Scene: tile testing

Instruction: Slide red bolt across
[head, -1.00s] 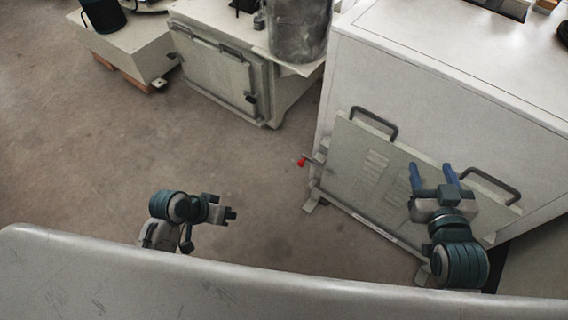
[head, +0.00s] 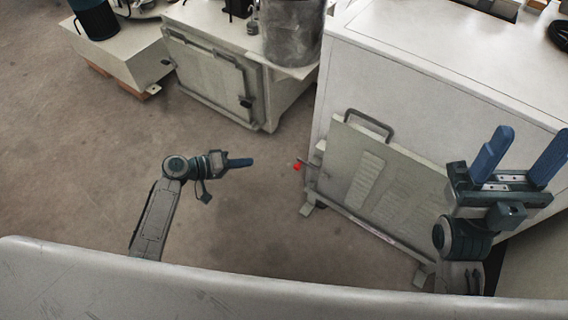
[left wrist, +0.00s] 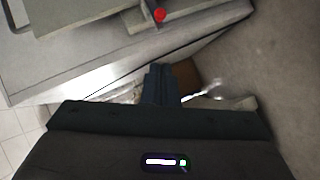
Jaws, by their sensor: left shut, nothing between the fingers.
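The red bolt (head: 297,166) sticks out at the left edge of the grey panel (head: 345,185) on the front of the white cabinet. Its red tip also shows near the top of the left wrist view (left wrist: 160,15). My left gripper (head: 248,162) is shut and empty, pointing right toward the bolt, with a clear gap between them. In the left wrist view its blue fingers (left wrist: 161,84) are together, below the red tip in the picture. My right gripper (head: 520,155) is open and empty, with its two blue fingers wide apart in front of the cabinet's right part.
The white cabinet (head: 430,85) fills the right side. The panel has a dark handle (head: 369,124) at its top. A lower grey cabinet (head: 215,80) stands at the back. A grey edge (head: 150,280) runs along the front. The floor around my left arm is clear.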

